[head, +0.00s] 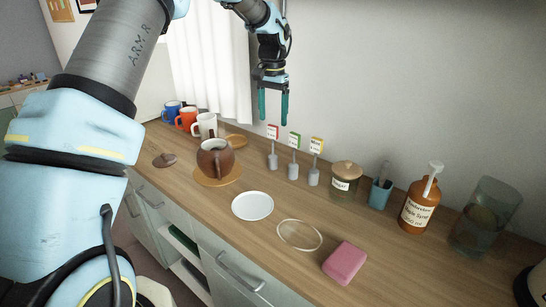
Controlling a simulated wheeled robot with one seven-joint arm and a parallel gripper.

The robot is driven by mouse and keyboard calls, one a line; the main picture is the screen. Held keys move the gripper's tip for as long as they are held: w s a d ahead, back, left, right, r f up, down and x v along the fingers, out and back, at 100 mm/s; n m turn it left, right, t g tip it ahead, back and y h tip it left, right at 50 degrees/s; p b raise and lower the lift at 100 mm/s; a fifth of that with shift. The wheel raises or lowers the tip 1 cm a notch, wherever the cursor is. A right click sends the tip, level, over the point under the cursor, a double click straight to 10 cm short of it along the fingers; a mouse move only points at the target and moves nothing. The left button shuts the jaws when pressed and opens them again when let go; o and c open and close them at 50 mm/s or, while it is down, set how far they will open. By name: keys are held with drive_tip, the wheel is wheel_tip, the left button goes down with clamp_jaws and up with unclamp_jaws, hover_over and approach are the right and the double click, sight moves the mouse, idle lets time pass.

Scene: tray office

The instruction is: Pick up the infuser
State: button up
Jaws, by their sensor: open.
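My gripper (273,119) hangs above the back of the counter with its two teal fingers apart and pointing down. Nothing shows between them. No thing here is plainly an infuser. Three small grey pieces with upright tags stand in a row against the wall, below and right of my gripper: one red-tagged (272,162), one green-tagged (293,171) and one yellow-tagged (314,177). I cannot tell whether one of them is the infuser. A brown teapot (218,160) stands open on a round wooden mat (205,180); its inside is mostly hidden.
A dark lid (164,160) lies left of the teapot, with several mugs (207,124) behind. A white plate (252,206), clear round dish (299,235) and pink block (345,262) lie in front. A jar (346,183), blue cup (380,192), pump bottle (418,207) and glass pitcher (484,218) stand right.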

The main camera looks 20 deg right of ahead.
sight(273, 138)
drive_tip(key=shift+f+p, duration=1.45)
drive_tip(key=shift+f, duration=1.4)
clamp_jaws()
